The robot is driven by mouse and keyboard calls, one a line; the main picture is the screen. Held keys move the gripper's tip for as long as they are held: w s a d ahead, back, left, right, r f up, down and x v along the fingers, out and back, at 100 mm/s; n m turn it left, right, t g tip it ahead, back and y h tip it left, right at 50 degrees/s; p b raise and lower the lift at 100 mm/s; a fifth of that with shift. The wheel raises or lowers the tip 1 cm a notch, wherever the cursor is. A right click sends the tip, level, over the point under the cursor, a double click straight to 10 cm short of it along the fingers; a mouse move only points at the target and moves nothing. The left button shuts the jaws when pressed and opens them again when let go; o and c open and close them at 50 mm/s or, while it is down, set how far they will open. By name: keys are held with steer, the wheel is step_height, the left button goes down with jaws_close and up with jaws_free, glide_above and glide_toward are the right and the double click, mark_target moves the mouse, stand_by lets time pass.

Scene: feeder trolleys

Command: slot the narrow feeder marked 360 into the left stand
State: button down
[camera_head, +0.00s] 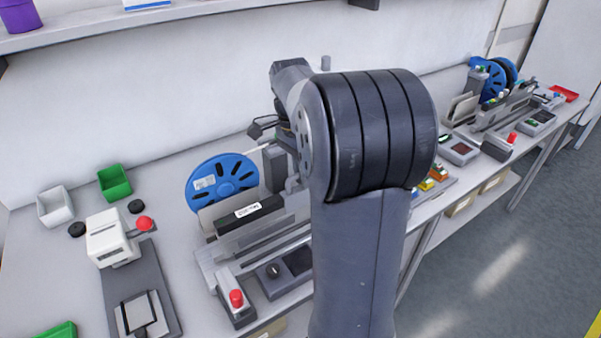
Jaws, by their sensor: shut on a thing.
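A narrow dark feeder (249,216) with a white label and a blue reel (221,183) at its back is at the left stand (212,268). The label is too small to read. The feeder lies lengthwise over the stand's grey rails; I cannot tell whether it is seated or held just above them. My gripper (291,184) is at the feeder's right end, shut on it. My arm hides most of the gripper and the stand's right part.
A small box with a red button (236,299) and a dark control panel (285,272) are in front of the stand. A white device (112,238) and green bins (114,182) are at left. Another stand (505,108) with blue reels is far right. My arm blocks the middle.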

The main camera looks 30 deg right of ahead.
steer(key=shift+r, duration=0.1)
steer(key=c, duration=1.4)
jaws_free()
steer(key=r, duration=0.3)
steer(key=w+r+p, duration=0.1)
steer(key=r, duration=0.3)
steer(key=w+r, duration=0.1)
steer(key=r, duration=0.2)
steer(key=shift+a+r, duration=0.1)
steer(key=shift+r, duration=0.15)
steer(key=f, duration=0.3)
steer(key=s+f, duration=0.1)
steer(key=f, duration=0.3)
steer(key=s+f+b, duration=0.1)
steer(key=f, duration=0.2)
steer(key=shift+f, duration=0.3)
steer(key=shift+a+f, duration=0.15)
steer(key=shift+s+a, duration=0.1)
steer(key=shift+a, duration=0.2)
